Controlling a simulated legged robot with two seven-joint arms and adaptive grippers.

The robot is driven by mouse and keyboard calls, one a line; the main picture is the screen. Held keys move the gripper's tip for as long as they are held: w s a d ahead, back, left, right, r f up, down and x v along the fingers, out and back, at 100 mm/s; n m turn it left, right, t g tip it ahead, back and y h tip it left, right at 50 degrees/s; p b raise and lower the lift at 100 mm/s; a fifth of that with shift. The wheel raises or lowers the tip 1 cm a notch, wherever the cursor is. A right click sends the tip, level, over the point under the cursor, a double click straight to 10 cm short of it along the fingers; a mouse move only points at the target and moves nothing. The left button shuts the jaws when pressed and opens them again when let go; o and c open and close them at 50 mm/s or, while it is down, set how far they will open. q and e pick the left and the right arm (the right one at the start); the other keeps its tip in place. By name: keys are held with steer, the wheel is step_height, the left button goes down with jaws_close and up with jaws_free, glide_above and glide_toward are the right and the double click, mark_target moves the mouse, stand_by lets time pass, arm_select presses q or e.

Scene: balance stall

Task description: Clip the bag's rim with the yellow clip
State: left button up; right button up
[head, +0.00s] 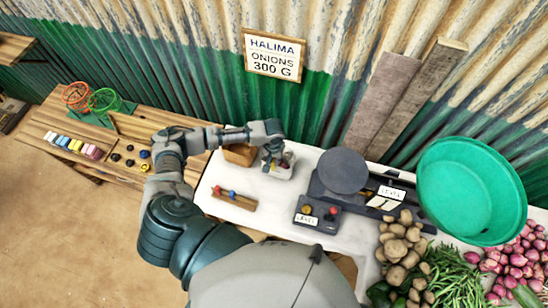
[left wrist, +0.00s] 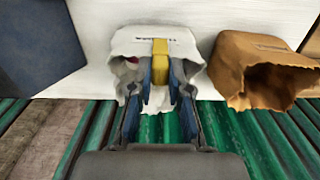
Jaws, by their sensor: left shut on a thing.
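The white bag (left wrist: 125,48) stands on the white table with its ragged rim facing my left gripper (left wrist: 160,88). The yellow clip (left wrist: 160,62) is between the gripper's blue-padded fingers, which are shut on it. The clip lies over the bag's opening at the rim; I cannot tell whether it pinches the rim. In the head view the left gripper (head: 272,148) is at the white bag (head: 279,172) and hides much of it. My right gripper is not in view.
A brown paper bag (left wrist: 250,70) stands close beside the white one. A wooden rack (head: 234,199) with red and blue clips lies in front. A dark scale (head: 343,172), a control box (head: 317,214) and a green basin (head: 470,190) are to the right.

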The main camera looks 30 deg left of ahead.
arm_select(q)
steer(key=shift+d+f, duration=0.15)
steer(key=shift+d, duration=0.3)
steer(key=o, duration=0.8)
steer(key=shift+d, duration=0.1)
steer(key=shift+o, duration=0.2)
steer(key=shift+a, duration=0.3)
steer(key=shift+a+r, duration=0.1)
steer(key=shift+r, duration=0.45)
step_height(320, 180, up, 11)
steer(key=shift+d, duration=0.2)
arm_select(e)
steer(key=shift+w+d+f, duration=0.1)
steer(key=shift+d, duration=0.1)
